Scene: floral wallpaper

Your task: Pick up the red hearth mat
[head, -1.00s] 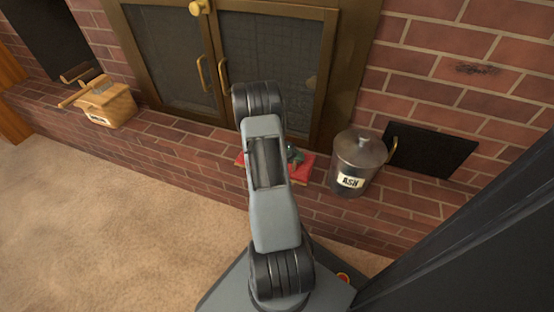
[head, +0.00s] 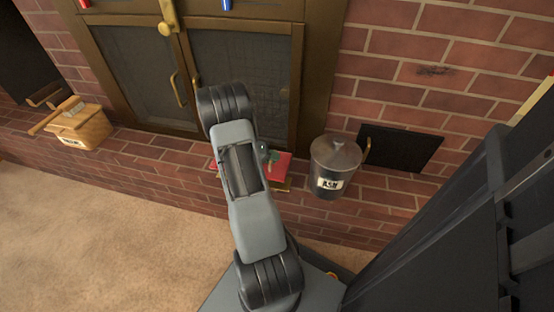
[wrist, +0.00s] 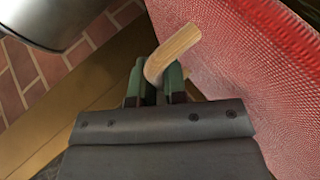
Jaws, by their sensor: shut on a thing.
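The red hearth mat (head: 280,167) shows on the brick ledge in front of the fireplace doors, partly hidden by my arm. In the wrist view its woven red surface (wrist: 250,70) fills the right side, close beside my fingers. My gripper (wrist: 158,75) has green fingers close together, pointing at the ledge. They are shut on a curved pale wooden handle (wrist: 178,48) that lies against the mat's edge. I cannot tell how the handle joins the mat. In the head view the fingers show only as a small green patch (head: 268,156) over the mat.
A metal ash bucket (head: 335,165) labelled ASH stands just right of the mat. A wooden box (head: 80,125) sits at the left end of the ledge. Brass-framed glass doors (head: 240,85) stand behind. A gold-brown strip (wrist: 95,100) runs under the fingers. Carpet (head: 90,215) is clear at left.

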